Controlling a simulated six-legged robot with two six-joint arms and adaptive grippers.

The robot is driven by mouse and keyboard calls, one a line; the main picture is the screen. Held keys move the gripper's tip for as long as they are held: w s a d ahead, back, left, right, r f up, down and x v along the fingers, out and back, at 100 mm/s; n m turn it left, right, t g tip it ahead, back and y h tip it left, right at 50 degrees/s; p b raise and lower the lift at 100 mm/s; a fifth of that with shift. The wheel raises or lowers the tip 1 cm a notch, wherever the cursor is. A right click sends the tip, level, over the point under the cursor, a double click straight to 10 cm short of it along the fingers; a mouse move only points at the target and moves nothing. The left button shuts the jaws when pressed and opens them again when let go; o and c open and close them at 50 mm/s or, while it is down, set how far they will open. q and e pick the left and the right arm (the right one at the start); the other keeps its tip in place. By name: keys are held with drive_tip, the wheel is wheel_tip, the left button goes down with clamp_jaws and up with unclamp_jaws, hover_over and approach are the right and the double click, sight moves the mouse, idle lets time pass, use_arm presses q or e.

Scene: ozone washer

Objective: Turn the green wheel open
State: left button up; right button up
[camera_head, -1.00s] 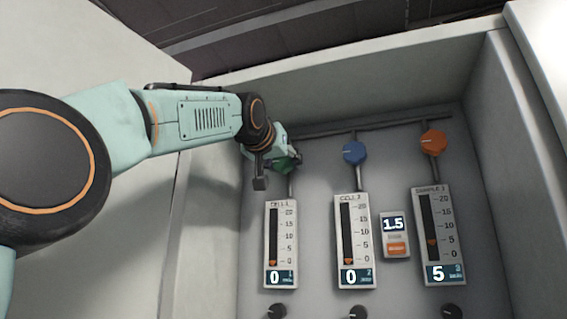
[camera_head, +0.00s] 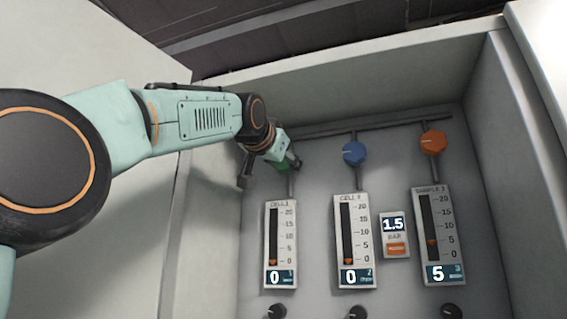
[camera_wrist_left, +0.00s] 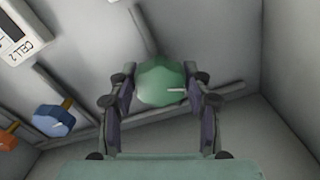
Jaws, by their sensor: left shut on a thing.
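The green wheel (camera_wrist_left: 160,82) sits between the two fingers of my left gripper (camera_wrist_left: 160,98) in the left wrist view, with a white mark pointing right. In the head view most of the green wheel (camera_head: 282,165) is hidden behind my left gripper (camera_head: 276,166), at the top of the left pipe. The gripper is shut on the wheel. The gauge below it, labelled CELL 1 (camera_head: 281,246), reads 0. My right gripper is in neither view.
A blue wheel (camera_head: 354,153) and an orange wheel (camera_head: 433,142) stand to the right on the same pipework. Their gauges read 0 and 5. A small display (camera_head: 394,234) reads 1.5. The cabinet's side walls and top wall enclose the panel.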

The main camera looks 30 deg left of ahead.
use_arm(q)
drive_tip(key=m, duration=0.4)
drive_tip(key=shift+f+m, duration=0.1)
drive_tip(key=shift+m, duration=0.2)
drive_tip(key=m, duration=0.4)
drive_tip(key=shift+m, duration=0.3)
drive_tip(key=m, duration=0.4)
drive_tip(key=shift+m, duration=0.3)
drive_tip(key=m, duration=0.3)
drive_tip(key=shift+f+m, duration=0.1)
drive_tip(key=shift+m, duration=0.2)
drive_tip(key=m, duration=0.3)
drive_tip(key=shift+w+m, duration=0.1)
drive_tip(key=shift+m, duration=0.2)
drive_tip(key=m, duration=0.3)
drive_tip(key=shift+f+m, duration=0.1)
drive_tip(key=shift+m, duration=0.2)
drive_tip(key=m, duration=0.6)
drive_tip(key=shift+m, duration=0.4)
